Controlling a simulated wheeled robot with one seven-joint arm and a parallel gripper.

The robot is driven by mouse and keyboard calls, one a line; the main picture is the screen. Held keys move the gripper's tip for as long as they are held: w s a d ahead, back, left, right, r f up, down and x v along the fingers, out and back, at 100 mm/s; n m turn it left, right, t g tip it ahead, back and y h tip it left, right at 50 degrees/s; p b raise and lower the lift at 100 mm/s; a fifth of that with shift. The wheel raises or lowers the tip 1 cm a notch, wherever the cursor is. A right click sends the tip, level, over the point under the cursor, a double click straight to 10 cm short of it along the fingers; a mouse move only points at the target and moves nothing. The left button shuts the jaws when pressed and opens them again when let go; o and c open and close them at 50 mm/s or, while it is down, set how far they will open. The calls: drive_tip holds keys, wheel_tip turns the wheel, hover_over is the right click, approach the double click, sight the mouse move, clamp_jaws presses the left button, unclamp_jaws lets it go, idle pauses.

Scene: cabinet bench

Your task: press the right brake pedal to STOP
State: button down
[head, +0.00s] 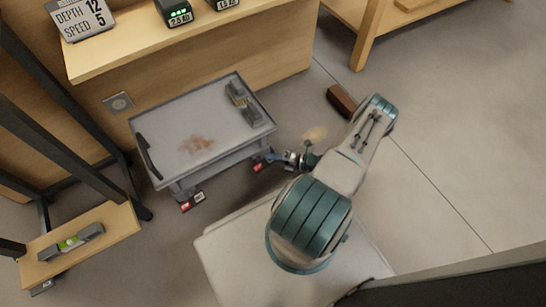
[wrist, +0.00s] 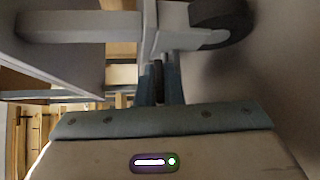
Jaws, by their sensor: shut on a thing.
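The grey cart (head: 172,128) stands below the bench in the head view. Its right brake pedal (head: 259,164), with a red part, is low at the right front corner. The left brake pedal (head: 186,206), red with a pale label, is at the near left corner. My gripper (head: 279,159) reaches in from the right, close beside the right pedal. In the wrist view my gripper (wrist: 159,84) has its fingers close together with a narrow dark piece between them, which looks like part of the pedal. The word on the right pedal cannot be read.
The cart's leg (wrist: 150,22) and dark caster wheel (wrist: 223,18) are just above my fingers in the wrist view. A dark grey object (head: 240,100) lies on the cart top. A brown block (head: 341,102) lies on the floor. A low shelf (head: 95,245) stands at left.

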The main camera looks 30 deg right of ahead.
drive_tip(key=c, duration=1.6)
unclamp_jaws()
drive_tip(key=shift+o, duration=0.2)
drive_tip(key=p+v, duration=0.2)
drive_tip(key=v, duration=1.1)
drive_tip(key=shift+s+d+p, duration=0.25)
drive_tip(key=shift+d+p, duration=0.05)
drive_tip(key=shift+d, duration=0.05)
